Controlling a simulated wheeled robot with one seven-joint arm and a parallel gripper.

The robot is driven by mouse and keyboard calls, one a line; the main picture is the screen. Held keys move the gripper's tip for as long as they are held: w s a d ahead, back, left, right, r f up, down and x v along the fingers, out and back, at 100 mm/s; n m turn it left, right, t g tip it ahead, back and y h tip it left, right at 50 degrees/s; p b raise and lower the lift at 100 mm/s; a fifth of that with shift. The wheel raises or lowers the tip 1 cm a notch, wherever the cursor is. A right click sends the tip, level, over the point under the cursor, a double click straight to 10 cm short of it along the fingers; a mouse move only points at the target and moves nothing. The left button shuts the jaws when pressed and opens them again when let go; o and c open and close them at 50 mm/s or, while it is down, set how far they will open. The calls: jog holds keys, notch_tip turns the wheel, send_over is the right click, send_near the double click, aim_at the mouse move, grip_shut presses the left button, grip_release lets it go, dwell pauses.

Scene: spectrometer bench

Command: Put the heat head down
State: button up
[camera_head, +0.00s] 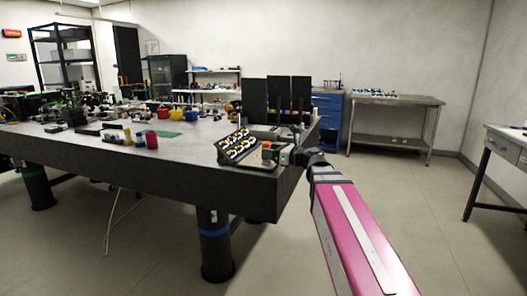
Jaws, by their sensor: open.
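My pink arm reaches from the lower right to the near right corner of the dark optical bench (130,160). My gripper (284,156) is at its end, small and dark, over or at the bench edge; it is open. A small block with orange and pale parts (267,151) is just left of the gripper. I cannot tell whether it is the heat head, or whether it touches the jaws. A black tilted holder with yellow and white pieces (237,147) stands left of that block.
Dark upright panels (279,97) stand behind the gripper on the bench. Small coloured containers (151,140) and a green mat (162,134) lie further left. A blue drawer cabinet (327,115) and a grey side table (395,101) stand behind. The floor at right is clear.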

jog(key=v, duration=0.7)
jog(key=shift+s+d, duration=0.2)
jog(key=shift+d, duration=0.05)
dwell(1.0)
